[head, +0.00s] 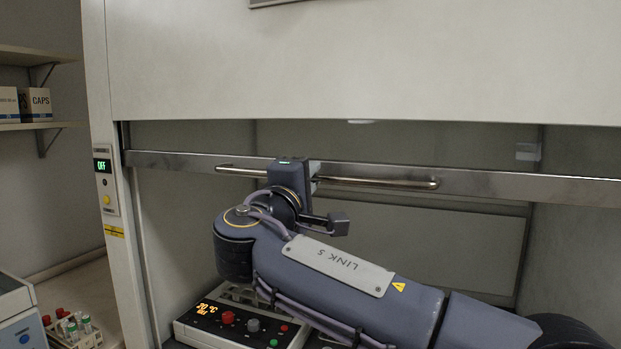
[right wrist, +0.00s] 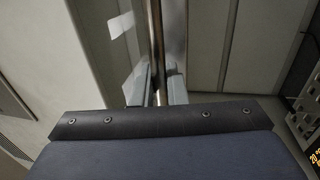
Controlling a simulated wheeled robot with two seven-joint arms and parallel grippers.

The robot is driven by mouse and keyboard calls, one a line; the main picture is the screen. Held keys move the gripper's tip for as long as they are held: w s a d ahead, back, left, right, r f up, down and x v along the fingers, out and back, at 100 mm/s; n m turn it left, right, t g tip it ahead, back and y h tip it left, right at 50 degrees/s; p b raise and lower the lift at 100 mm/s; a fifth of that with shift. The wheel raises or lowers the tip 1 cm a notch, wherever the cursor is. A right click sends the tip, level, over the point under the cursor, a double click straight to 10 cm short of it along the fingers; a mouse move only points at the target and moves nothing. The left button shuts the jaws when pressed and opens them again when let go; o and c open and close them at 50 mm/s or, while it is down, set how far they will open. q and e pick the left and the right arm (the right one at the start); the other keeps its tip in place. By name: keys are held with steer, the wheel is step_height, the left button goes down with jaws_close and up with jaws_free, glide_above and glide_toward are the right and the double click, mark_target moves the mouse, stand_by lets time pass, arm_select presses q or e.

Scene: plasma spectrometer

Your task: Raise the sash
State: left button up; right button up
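The sash is a pane with a metal bottom rail (head: 480,183) running across the hood opening, a short way below the white upper panel. A long brass-coloured handle bar (head: 385,182) is fixed along the front of the rail. My right gripper (head: 315,178) is at the bar's middle, with its fingers mostly hidden behind the gripper body in the head view. In the right wrist view, the two fingers (right wrist: 157,92) stand on either side of the handle bar with little gap, and look shut on it. My left gripper is in neither view.
Below the rail the hood is open, and a control box (head: 235,322) with knobs and an orange display stands inside. A panel with a green OFF display (head: 102,165) is on the left post. A rack of capped tubes (head: 72,330) and shelves with boxes (head: 38,103) are at left.

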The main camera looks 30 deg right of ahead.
steer(key=o, duration=0.4)
steer(key=shift+c, duration=0.2)
steer(key=b+v, duration=0.2)
steer(key=v, duration=0.6)
steer(key=shift+b, duration=0.35)
steer(key=shift+d, duration=0.1)
